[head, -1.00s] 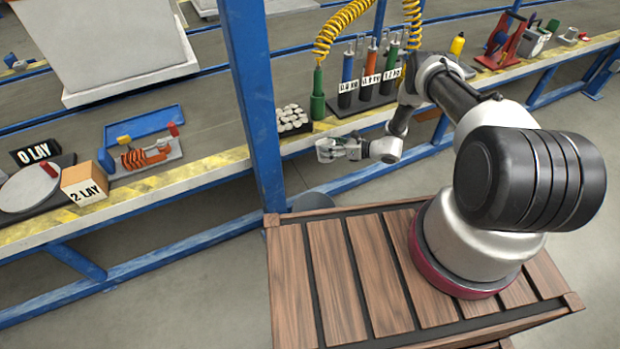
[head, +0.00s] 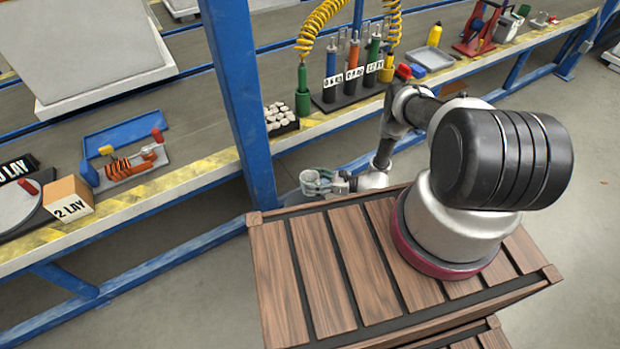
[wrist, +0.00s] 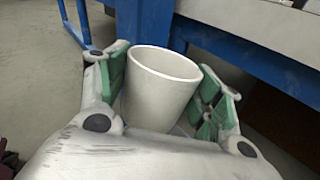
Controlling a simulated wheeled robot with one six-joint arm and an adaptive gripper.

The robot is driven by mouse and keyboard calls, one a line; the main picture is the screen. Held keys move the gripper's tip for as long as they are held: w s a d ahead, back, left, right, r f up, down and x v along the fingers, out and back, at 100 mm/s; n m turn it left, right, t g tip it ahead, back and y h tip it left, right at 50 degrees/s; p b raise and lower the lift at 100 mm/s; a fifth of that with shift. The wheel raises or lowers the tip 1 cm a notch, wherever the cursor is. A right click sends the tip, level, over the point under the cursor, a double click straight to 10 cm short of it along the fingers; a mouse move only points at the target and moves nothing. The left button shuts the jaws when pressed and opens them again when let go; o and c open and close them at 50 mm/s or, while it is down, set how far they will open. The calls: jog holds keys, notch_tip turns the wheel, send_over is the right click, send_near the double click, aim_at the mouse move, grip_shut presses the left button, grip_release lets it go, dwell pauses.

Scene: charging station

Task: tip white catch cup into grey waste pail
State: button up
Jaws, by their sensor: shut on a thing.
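The white catch cup (wrist: 160,88) is between the green pads of my gripper (wrist: 165,95) in the wrist view. It is close to upright, slightly tilted in the picture, and its mouth is open at the top. The bottom of the cup is hidden by the gripper body. In the head view my gripper (head: 320,183) is in front of the bench, beside the blue post and just past the far edge of the wooden deck.
A blue post (head: 238,100) rises close left of the gripper. The bench edge (head: 200,165) has yellow hazard stripes. A tray of white pieces (head: 279,117) and a rack of coloured cylinders (head: 350,82) stand on the bench. The floor in front is clear.

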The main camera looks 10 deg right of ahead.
jog(key=s+d+r+n+t+y, duration=0.1)
jog(key=s+d+r, duration=0.1)
jog(key=s, duration=0.6)
jog(key=shift+s+d+r, duration=0.25)
jog(key=shift+d+r, duration=0.05)
jog(key=shift+d, duration=0.15)
jog(key=s, duration=0.2)
jog(key=s+d, duration=0.1)
jog(key=s, duration=0.1)
jog(key=shift+s+d, duration=0.45)
jog(key=shift+s, duration=0.5)
jog(key=shift+s+d, duration=0.2)
jog(key=shift+s, duration=0.5)
jog(key=w+d+r+m+t+h, duration=0.2)
jog(key=w+r+m+t+h, duration=0.1)
jog(key=w+r, duration=0.55)
jog(key=w+d+r+m+t+h, duration=0.35)
jog(key=w+r, duration=0.25)
jog(key=r, duration=0.5)
jog(key=shift+t+h, duration=0.35)
jog(key=shift+t, duration=0.2)
jog(key=w+r, duration=0.2)
jog(key=r, duration=0.5)
jog(key=w+r, duration=0.2)
jog(key=r, duration=0.5)
jog(key=w+r, duration=0.2)
jog(key=r, duration=0.5)
jog(key=shift+w+r, duration=0.2)
jog(key=shift+w, duration=0.1)
jog(key=shift+r, duration=0.1)
